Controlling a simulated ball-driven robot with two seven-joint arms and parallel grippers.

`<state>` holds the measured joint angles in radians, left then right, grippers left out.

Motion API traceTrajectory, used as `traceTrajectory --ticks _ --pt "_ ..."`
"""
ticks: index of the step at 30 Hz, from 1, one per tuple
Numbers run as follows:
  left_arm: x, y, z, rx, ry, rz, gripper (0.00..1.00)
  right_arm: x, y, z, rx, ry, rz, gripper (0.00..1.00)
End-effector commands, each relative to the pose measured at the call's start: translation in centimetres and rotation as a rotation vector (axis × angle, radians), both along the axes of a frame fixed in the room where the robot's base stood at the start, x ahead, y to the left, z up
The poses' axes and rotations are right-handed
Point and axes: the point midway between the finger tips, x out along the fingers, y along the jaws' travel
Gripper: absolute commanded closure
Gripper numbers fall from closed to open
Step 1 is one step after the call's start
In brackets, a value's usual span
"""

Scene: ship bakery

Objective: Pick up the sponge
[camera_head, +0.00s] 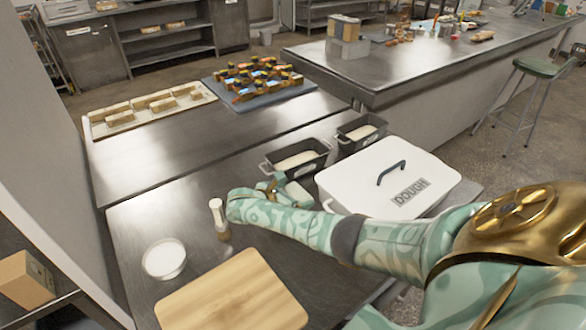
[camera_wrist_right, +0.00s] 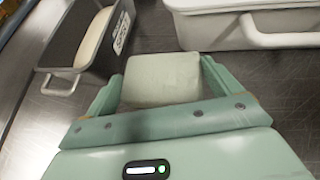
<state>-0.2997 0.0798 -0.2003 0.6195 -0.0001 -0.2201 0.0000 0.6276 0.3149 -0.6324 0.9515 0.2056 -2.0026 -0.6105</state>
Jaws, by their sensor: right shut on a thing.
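The sponge (camera_wrist_right: 162,76) is a pale grey-green block in the right wrist view. My right gripper (camera_wrist_right: 161,82) is shut on it, with one finger along each side. In the head view my right gripper (camera_head: 278,188) is over the steel counter, between the dough box and a small shaker. The sponge is hard to tell apart from the fingers there. I cannot tell whether the sponge touches the counter. My left gripper is not in view.
Beside my right gripper stand the white dough box (camera_head: 349,174), two dark loaf tins (camera_head: 318,150) and the shaker (camera_head: 217,213). A white bowl (camera_head: 164,259) and wooden board (camera_head: 234,296) lie nearer. Trays of bread (camera_head: 211,85) sit behind. The counter's left middle is clear.

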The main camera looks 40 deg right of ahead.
Motion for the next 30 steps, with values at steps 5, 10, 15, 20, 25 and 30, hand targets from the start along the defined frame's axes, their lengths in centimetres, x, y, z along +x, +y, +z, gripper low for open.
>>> traceTrajectory --ticks 5,10,15,20,25,30 --pt "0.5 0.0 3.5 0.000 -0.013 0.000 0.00 -1.4 1.0 4.4 0.002 -0.004 0.001 0.31" --pt "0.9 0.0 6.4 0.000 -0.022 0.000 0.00 -4.2 2.8 8.3 0.003 -0.004 0.000 0.31" --pt "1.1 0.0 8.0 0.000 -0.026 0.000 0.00 -7.8 5.2 9.8 0.003 -0.001 0.000 0.31" --pt "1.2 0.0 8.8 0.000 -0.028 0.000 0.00 -10.1 6.7 10.9 0.001 -0.001 -0.003 0.31" --pt "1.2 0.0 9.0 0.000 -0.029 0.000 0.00 -11.4 7.6 11.4 -0.001 -0.001 0.000 0.31" --pt "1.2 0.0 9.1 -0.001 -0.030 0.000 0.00 -11.7 7.8 11.5 -0.002 -0.001 -0.001 0.31"
